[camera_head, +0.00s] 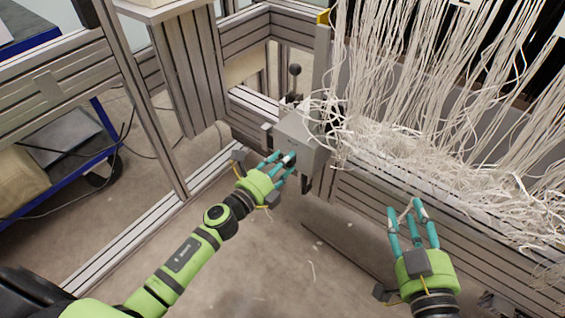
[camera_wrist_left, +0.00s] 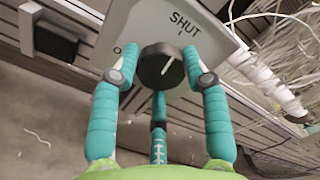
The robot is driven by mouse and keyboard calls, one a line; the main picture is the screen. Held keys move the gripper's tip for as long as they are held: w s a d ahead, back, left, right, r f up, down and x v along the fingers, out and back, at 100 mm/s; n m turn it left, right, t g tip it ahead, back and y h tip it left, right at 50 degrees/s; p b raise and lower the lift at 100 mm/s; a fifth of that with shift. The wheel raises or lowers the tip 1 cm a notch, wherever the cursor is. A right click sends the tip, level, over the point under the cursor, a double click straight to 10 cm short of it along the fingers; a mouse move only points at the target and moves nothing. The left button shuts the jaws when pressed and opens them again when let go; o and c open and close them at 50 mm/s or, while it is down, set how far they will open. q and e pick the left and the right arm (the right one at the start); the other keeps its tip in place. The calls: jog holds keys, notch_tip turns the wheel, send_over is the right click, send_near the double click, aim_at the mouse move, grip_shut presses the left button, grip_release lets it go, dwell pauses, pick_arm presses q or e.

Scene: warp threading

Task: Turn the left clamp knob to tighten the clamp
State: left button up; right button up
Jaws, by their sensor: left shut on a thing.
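The left clamp knob (camera_wrist_left: 160,66) is a black round knob with a white pointer line, on a light grey clamp box (camera_wrist_left: 210,35). The label "SHUT" is printed above it, and the pointer leans to the upper right. My left gripper (camera_wrist_left: 160,75) has its teal fingers around the knob, shut on it. In the head view the left gripper (camera_head: 278,160) is at the front of the grey box (camera_head: 302,140), and its fingers mostly hide the knob. My right gripper (camera_head: 412,212) is away at the lower right, fingers spread and holding nothing.
Many white threads (camera_head: 420,70) hang behind and right of the box, with a loose tangle (camera_head: 400,150) on the metal frame. A black ball-topped lever (camera_head: 295,70) stands behind the box. A blue-edged cart (camera_head: 90,160) is at left. The floor between the arms is mostly clear.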

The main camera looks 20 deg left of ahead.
pick_arm(q)
jog(key=shift+w+a+r, duration=0.15)
jog(key=shift+a+r, duration=0.05)
jog(key=shift+a, duration=0.1)
jog(key=o, duration=1.1)
jog(key=shift+d, duration=0.1)
jog(key=shift+s+f, duration=0.1)
jog(key=shift+s, duration=0.1)
jog(key=v, duration=1.1)
jog(key=shift+s, duration=0.4)
